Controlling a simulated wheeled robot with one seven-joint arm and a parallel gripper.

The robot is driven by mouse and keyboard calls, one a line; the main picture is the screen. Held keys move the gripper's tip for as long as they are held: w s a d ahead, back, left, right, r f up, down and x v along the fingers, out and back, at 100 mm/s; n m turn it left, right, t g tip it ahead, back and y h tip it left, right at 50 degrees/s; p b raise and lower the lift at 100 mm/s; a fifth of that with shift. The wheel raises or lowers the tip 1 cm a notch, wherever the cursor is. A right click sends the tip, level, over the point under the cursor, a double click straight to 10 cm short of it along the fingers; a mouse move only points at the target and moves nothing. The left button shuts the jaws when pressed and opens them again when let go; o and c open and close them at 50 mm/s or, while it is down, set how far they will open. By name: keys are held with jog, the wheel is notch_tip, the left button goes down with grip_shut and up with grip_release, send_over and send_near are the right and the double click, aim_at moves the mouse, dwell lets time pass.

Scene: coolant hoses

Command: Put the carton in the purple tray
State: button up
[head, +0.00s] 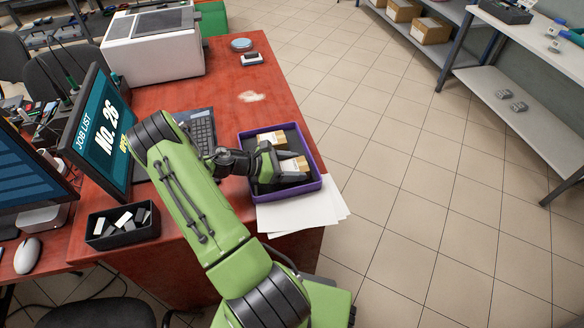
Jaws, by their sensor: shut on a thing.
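The purple tray (317,185) lies on the red desk near its right edge, with a dark inside. My gripper (281,164) is over the tray and reaches in from the left. It is shut on a small tan and white carton (292,165), which is within the tray's outline. Whether the carton touches the tray floor cannot be told. Another tan patch (272,138) shows just beyond the upper finger; I cannot tell if it is a second carton or part of the same one. My fingers partly hide both.
White papers (300,211) lie under the tray's front edge. A black bin (122,225) with several small pieces sits front left. A printer (152,45) stands behind. The floor to the right is clear.

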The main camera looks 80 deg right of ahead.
jog(key=o, duration=1)
jog(key=shift+o, duration=0.2)
jog(key=shift+w, duration=0.1)
